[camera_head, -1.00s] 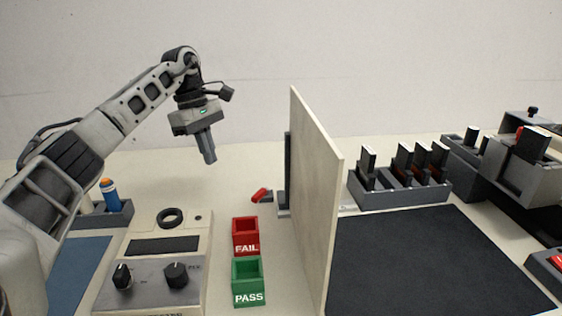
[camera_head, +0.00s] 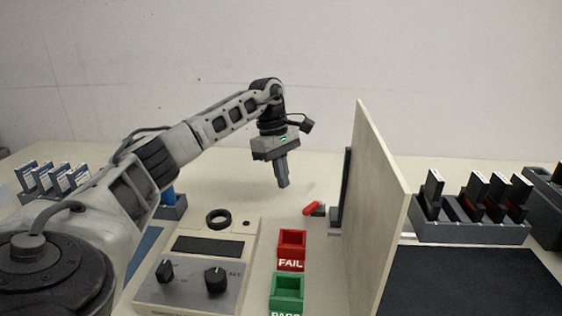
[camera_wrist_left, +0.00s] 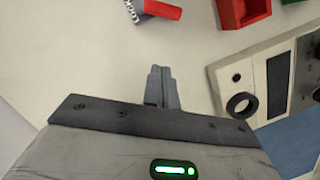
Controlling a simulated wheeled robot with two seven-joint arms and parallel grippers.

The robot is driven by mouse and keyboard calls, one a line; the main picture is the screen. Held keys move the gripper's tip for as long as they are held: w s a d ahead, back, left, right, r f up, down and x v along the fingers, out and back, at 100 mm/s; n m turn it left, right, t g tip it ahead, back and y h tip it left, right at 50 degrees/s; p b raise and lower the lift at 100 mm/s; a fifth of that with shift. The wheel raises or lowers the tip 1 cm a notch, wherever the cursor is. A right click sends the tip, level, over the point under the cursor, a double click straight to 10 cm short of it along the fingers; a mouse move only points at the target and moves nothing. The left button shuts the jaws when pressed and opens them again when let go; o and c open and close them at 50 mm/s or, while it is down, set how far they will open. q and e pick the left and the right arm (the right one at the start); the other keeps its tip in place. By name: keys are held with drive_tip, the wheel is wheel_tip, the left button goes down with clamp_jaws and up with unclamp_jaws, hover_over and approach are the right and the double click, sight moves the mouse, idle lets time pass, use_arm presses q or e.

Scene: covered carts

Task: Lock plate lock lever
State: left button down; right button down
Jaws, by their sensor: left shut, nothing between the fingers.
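The red lever (camera_head: 313,207) lies low on the table beside the foot of the upright panel. It also shows in the left wrist view as a red handle (camera_wrist_left: 163,10) with a grey, lettered part at its left end. My left gripper (camera_head: 283,184) points down, shut and empty, above the table, to the left of the lever and apart from it. In the left wrist view its closed fingers (camera_wrist_left: 162,72) have bare table around them, with the lever beyond them. My right gripper is not in view.
A pale upright panel (camera_head: 375,200) stands right of the lever. Red FAIL (camera_head: 291,262) and green PASS (camera_head: 287,292) bins sit in front, next to a knobbed tester (camera_head: 190,285). A grey rack (camera_head: 470,232) and dark mat (camera_head: 470,285) lie beyond the panel.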

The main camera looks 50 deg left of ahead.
sight(313, 208)
use_arm(q)
drive_tip(key=x, duration=0.4)
drive_tip(key=shift+r, duration=0.1)
drive_tip(key=d+p, duration=0.1)
drive_tip(key=d, duration=0.2)
drive_tip(key=shift+d, duration=0.2)
drive_tip(key=shift+w+d, duration=0.1)
drive_tip(key=shift+d, duration=0.25)
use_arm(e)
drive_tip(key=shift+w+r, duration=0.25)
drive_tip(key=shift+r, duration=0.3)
use_arm(q)
drive_tip(key=shift+d, duration=0.1)
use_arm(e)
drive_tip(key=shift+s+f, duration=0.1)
